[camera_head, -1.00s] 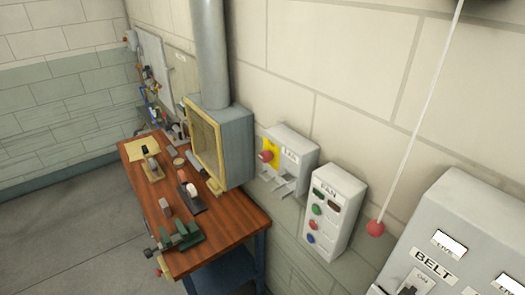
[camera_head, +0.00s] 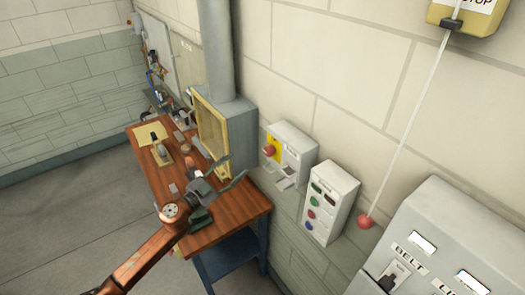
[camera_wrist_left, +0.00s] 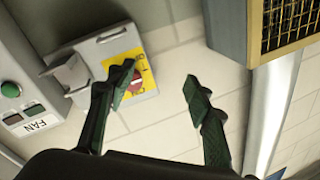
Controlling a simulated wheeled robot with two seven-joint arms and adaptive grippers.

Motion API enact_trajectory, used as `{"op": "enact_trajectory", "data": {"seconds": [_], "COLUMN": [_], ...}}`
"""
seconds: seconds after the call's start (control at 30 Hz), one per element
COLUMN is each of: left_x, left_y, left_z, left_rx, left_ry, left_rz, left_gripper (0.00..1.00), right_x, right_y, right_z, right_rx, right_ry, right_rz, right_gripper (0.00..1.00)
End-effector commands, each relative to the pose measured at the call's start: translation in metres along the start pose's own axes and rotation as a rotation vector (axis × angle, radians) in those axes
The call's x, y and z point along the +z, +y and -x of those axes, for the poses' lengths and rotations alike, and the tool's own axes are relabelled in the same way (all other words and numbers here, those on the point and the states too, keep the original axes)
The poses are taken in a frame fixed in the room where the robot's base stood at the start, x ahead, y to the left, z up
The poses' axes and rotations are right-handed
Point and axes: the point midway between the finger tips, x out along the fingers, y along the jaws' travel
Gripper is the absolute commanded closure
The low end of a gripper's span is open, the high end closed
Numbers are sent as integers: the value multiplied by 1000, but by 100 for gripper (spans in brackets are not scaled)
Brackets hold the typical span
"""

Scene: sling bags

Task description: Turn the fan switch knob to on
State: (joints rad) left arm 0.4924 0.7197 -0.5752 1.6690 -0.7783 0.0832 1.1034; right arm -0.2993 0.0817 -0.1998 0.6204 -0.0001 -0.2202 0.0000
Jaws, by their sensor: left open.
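My right gripper is out of view.
A neighbouring wall box with a yellow plate and red knob (camera_head: 269,151) sits left of the fan box. A wooden table (camera_head: 235,205) with tools and a yellow-framed cabinet (camera_head: 243,135) are near my arm. A red-ended pull cord (camera_head: 366,221) and a grey belt box (camera_head: 440,225) stand right.

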Motion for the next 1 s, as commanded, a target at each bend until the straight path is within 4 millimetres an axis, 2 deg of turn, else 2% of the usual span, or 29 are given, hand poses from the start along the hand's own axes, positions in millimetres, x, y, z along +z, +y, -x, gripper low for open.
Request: {"op": "enact_trajectory", "data": {"seconds": [0.03, 0.1, 0.2, 0.37, 0.73, 1.0], "left_x": [-21, -39, -51, -57, -58, -58], "left_y": [1, 7, 13, 19, 31, 35], "left_z": [-8, -14, -18, -28, -81, -94], "left_rx": [63, 139, 208, 242, 237, 238], "left_ry": [23, 40, 45, 46, 46, 45], "left_rz": [-41, -74, -101, -110, -108, -110], "left_gripper": [53, 53, 53, 53, 53, 53], "right_x": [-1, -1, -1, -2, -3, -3], "right_y": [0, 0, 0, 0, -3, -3], "right_z": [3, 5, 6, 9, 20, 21], "right_rx": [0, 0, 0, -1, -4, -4], "right_ry": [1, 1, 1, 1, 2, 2], "right_rz": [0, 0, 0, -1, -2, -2], "right_gripper": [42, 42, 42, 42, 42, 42]}}
